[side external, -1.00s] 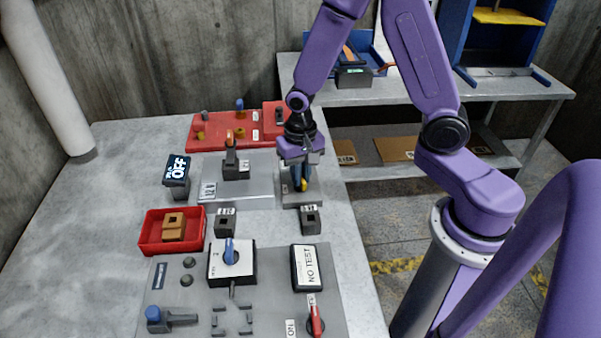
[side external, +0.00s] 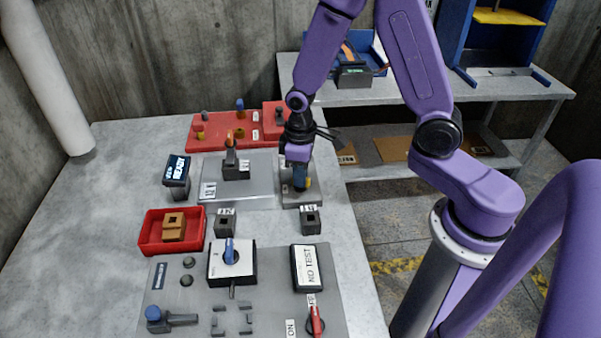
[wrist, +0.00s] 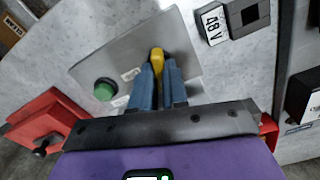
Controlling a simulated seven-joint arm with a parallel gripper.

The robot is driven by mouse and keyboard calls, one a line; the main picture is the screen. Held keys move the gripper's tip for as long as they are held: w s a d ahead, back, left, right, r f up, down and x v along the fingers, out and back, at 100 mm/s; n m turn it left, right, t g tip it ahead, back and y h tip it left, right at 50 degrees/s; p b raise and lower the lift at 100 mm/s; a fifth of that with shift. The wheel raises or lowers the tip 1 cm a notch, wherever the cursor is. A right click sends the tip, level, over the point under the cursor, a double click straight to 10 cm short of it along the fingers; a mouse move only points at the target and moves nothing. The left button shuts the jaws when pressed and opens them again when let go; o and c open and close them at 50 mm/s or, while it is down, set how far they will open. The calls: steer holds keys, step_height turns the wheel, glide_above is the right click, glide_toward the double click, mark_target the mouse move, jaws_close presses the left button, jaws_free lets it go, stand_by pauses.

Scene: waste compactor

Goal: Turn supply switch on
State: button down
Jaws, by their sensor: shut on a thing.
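The supply switch has a yellow handle (wrist: 157,60) on a grey metal plate (wrist: 117,62) in the wrist view. My gripper (wrist: 160,75) is shut on this yellow handle, with its blue fingers on either side of it. In the side external view my gripper (side external: 301,183) points down at the small plate right of the centre of the table, and it hides most of the switch. A small display (side external: 176,169) left of the switch plates reads READY.
A green button (wrist: 104,89) sits on the same plate in the wrist view. A red bin (side external: 150,240) with a brown block, grey sockets (side external: 311,222) and a control panel with a blue knob (side external: 230,252) stand nearer the camera. Red fixtures (side external: 210,145) lie behind.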

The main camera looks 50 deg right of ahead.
steer(key=shift+n, duration=1.6)
steer(key=shift+w, duration=0.1)
steer(key=c, duration=1.1)
jaws_free()
steer(key=shift+c, duration=0.2)
step_height(320, 180, up, 18)
steer(key=shift+f, duration=0.25)
steer(key=s+f+n, duration=0.2)
steer(key=s, duration=0.8)
steer(key=s+f+n, duration=0.1)
steer(key=s, duration=1)
steer(key=shift+a+f+n, duration=0.25)
steer(key=shift+f+n, duration=0.1)
steer(key=shift+n, duration=0.05)
